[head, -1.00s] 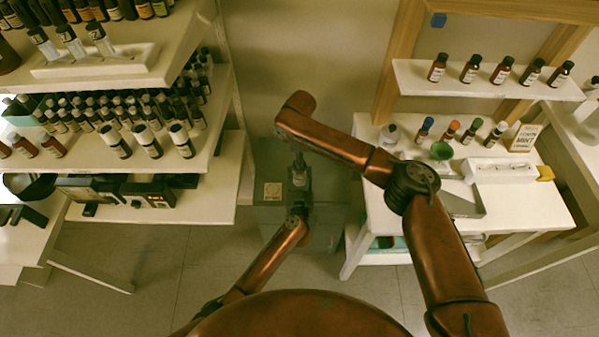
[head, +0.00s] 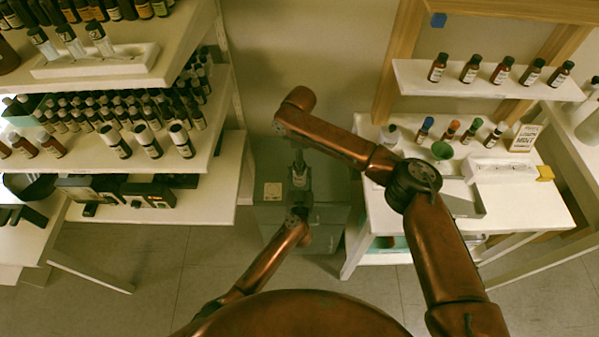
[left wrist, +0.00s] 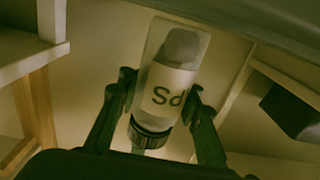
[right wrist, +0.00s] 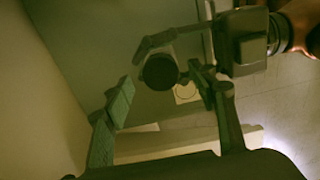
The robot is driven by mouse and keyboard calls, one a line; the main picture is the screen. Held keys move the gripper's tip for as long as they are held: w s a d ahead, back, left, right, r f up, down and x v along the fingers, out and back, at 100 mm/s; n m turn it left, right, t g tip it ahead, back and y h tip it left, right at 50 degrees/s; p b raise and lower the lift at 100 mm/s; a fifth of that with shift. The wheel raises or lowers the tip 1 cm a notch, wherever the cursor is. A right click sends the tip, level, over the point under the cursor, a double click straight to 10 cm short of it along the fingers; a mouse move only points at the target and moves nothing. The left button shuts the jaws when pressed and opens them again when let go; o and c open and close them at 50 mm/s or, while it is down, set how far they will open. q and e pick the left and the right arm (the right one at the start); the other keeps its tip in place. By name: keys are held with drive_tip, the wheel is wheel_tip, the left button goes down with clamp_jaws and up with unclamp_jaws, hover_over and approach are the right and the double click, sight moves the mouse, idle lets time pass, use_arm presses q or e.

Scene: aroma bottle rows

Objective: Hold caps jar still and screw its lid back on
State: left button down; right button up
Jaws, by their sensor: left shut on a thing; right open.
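The caps jar (left wrist: 176,80) is a clear jar with a pale label, part of whose lettering shows upside down in the left wrist view, and grey contents at its far end. My left gripper (left wrist: 152,112) is shut on the jar; in the head view this gripper (head: 299,180) is low in the middle. A dark ribbed ring (left wrist: 149,136), which looks like the lid, is at the jar's near end. In the right wrist view a dark round end (right wrist: 160,72) shows between my left fingers. My right gripper (right wrist: 168,98) is open, with its fingers apart around that view of it.
Shelves (head: 215,190) crowded with bottles stand on the left. A white table (head: 535,205) with bottles, a green bowl (head: 442,150) and a white rack (head: 500,172) stands on the right. A grey cabinet (head: 325,225) is below my left gripper.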

wheel_tip(320, 180, up, 11)
drive_tip(key=shift+f, duration=0.2)
use_arm(q)
drive_tip(key=c, duration=1.3)
unclamp_jaws()
drive_tip(key=s, duration=1.2)
